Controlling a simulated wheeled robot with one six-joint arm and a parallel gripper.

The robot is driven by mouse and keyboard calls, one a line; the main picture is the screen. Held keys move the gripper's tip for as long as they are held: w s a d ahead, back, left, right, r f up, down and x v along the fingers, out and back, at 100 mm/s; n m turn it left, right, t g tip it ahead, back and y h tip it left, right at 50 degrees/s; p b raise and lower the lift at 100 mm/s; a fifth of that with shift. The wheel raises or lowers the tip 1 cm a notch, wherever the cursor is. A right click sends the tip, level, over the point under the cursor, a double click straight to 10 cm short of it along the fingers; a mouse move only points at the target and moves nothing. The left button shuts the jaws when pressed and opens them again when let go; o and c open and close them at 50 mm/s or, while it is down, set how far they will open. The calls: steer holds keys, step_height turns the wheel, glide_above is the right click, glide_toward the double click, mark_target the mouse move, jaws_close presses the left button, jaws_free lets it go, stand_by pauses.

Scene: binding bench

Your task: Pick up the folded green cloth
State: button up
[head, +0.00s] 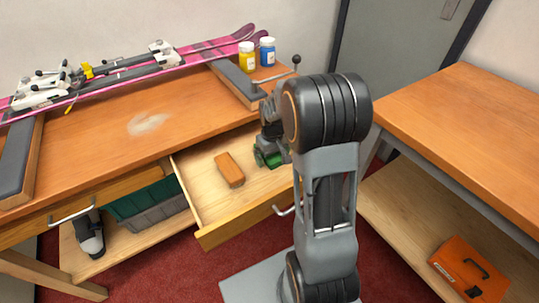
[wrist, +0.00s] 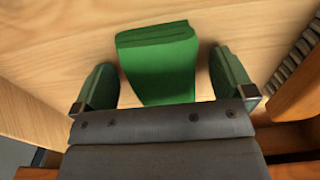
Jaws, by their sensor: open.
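The folded green cloth (wrist: 160,62) lies on the pale wooden bottom of the open drawer (head: 208,205). In the wrist view it is a thick, layered rectangle. My gripper (wrist: 163,72) is open, with one green finger on each side of the cloth. A gap shows between the cloth and each finger, and the near end of the cloth reaches down toward the gripper's dark body. In the head view my gripper (head: 268,157) is low over the drawer's right part. My arm hides much of that area, and I cannot tell the cloth from the green fingers there.
An orange-brown block (head: 229,170) lies in the drawer left of my gripper. The bench (head: 120,135) above holds pink skis (head: 130,78), a yellow jar (head: 247,57) and a blue jar (head: 267,51). Another table (head: 470,115) stands right, with an orange case (head: 468,270) below.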

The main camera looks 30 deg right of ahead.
steer(key=c, duration=1)
steer(key=shift+o, duration=0.2)
steer(key=shift+r, duration=0.15)
steer(key=shift+r, duration=0.6)
steer(key=s+a+r+p, duration=0.3)
steer(key=s+a+r, duration=0.5)
steer(key=s+r, duration=0.3)
steer(key=shift+a+r+p, duration=0.3)
steer(key=shift+a, duration=0.1)
steer(key=shift+w, duration=0.1)
